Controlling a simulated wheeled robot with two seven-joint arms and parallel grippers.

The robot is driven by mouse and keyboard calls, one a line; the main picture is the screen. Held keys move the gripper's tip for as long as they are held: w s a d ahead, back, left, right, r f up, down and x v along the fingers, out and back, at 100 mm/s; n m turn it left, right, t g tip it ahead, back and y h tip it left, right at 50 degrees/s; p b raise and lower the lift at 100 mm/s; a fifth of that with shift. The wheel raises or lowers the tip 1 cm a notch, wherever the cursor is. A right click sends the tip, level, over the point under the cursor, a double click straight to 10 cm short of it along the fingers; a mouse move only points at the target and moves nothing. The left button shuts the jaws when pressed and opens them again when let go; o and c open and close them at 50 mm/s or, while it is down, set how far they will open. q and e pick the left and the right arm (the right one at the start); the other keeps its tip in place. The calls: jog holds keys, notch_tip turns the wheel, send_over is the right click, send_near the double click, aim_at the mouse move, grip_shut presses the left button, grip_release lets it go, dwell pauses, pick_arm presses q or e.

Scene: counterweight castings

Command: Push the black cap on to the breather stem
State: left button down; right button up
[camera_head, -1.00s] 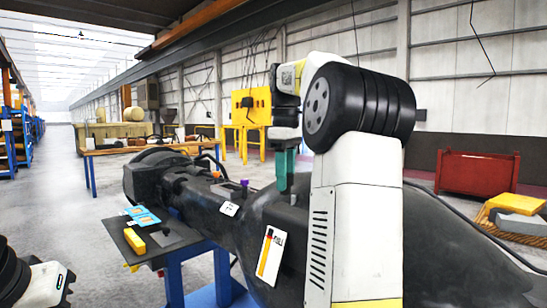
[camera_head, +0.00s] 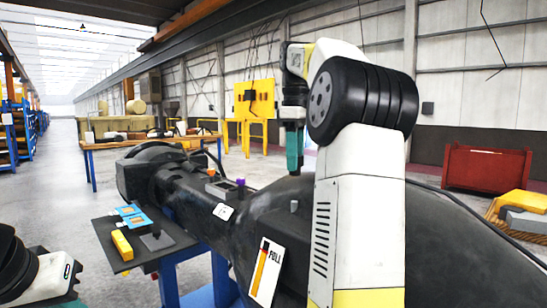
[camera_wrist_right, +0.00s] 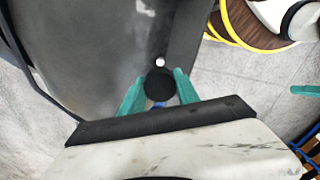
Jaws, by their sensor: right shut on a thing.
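My right gripper (camera_head: 294,168) has green fingers and hangs over the large dark grey casting (camera_head: 265,212), pointing down. In the right wrist view the fingers (camera_wrist_right: 160,88) are shut on the round black cap (camera_wrist_right: 159,84). A small pale round top, which looks like the breather stem (camera_wrist_right: 160,62), shows just beyond the cap's edge. In the head view a small grey stem (camera_head: 294,206) stands on the casting below the fingertips, apart from them. The cap cannot be made out in the head view. Only my left wrist and a bit of my left gripper (camera_head: 72,303) show at the bottom left.
A dark side plate (camera_head: 122,258) holds a yellow block (camera_head: 122,244) and blue-framed pieces (camera_head: 131,215). A white label card (camera_head: 265,272) is on the casting's near side. A red bin (camera_head: 486,168) stands at the right. A cable runs behind the casting.

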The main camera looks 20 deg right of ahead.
send_over(294, 201)
jog(key=shift+s+f, duration=0.1)
jog(key=shift+f, duration=2.65)
jog(key=shift+f, duration=1.75)
jog(key=o, duration=1.2)
notch_tip(294, 201, up, 8)
jog(key=shift+f, duration=0.1)
